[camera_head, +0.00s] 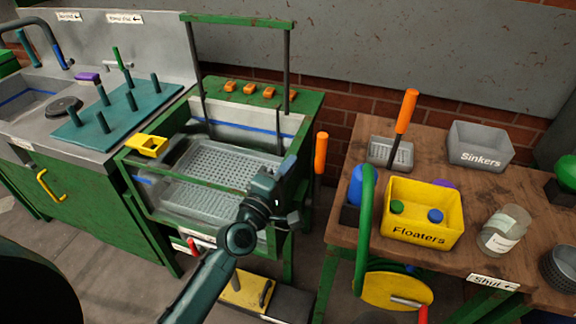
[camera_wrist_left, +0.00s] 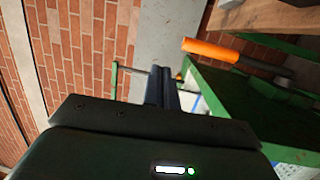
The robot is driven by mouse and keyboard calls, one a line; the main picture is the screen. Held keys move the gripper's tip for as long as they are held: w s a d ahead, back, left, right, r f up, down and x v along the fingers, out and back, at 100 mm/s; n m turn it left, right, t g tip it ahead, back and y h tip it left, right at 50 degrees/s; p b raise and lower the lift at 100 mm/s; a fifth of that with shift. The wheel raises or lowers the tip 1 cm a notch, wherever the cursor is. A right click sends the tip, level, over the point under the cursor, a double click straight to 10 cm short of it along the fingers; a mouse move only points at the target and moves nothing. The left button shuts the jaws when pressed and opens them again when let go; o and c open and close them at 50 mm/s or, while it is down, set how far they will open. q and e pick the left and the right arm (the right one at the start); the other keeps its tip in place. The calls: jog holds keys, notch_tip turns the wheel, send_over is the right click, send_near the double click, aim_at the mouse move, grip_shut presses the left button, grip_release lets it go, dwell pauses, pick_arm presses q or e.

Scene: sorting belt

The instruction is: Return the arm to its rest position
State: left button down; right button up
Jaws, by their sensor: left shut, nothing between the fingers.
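My left arm reaches up from the bottom of the head view. Its gripper (camera_head: 287,166) is in front of the right side of the green-framed wash station, near the orange-handled lever. In the left wrist view the two dark fingers (camera_wrist_left: 161,88) are together with nothing between them. They point toward the brick wall and a grey strip. The arm hides part of the wash station's front. My right gripper is in neither view.
The green wash station (camera_head: 308,103) holds a perforated tray. An orange lever handle (camera_head: 321,152) stands close right of my gripper; an orange handle (camera_wrist_left: 211,50) shows in the wrist view. On the wooden table (camera_head: 347,212) are a yellow Floaters bin (camera_head: 424,212) and a grey Sinkers bin (camera_head: 479,145).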

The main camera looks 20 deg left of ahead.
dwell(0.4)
pick_arm(q)
jog(key=s+f+m+g, duration=0.4)
jog(key=s+f+m, duration=0.5)
jog(key=s, duration=0.2)
jog(key=s+f+m+g+y, duration=0.1)
jog(key=s+f+m+g, duration=0.3)
jog(key=s+f+m, duration=0.4)
jog(key=s+f, duration=0.2)
jog(key=s, duration=0.2)
jog(key=shift+a+m+g, duration=0.15)
jog(key=shift+m+g, duration=0.15)
jog(key=shift+m, duration=0.1)
